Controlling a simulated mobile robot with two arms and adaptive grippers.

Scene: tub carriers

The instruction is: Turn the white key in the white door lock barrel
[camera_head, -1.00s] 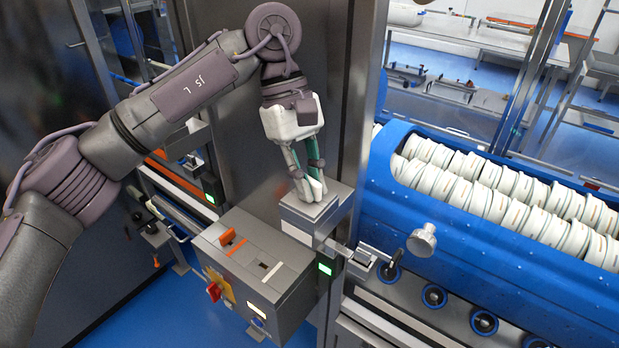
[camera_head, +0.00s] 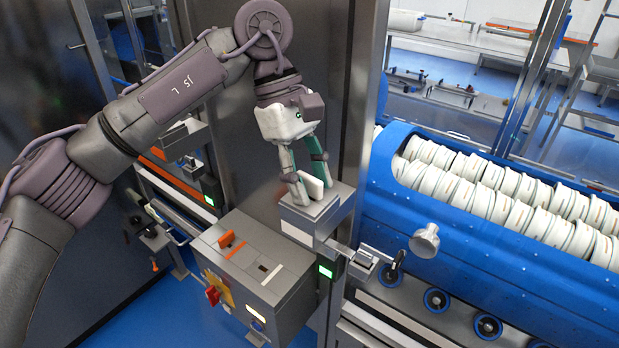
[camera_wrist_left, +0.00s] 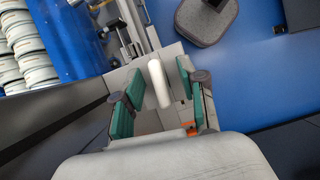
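The white key (camera_head: 312,187) stands upright on top of a small grey lock box (camera_head: 325,212) with a white strip on its front. The barrel under the key is hidden. My left gripper (camera_head: 311,176) is above the box with its fingers open, one on each side of the key. In the left wrist view the white key (camera_wrist_left: 158,84) lies between the spread green-padded fingers (camera_wrist_left: 160,88), with a gap on both sides. My right gripper is not in view.
A larger grey box (camera_head: 255,275) at the lower left carries an orange key (camera_head: 227,239), an empty slot and a red knob (camera_head: 213,295). A latch handle (camera_head: 375,255) is just right of the lock box. A blue trough (camera_head: 480,260) full of white tubs stands at the right.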

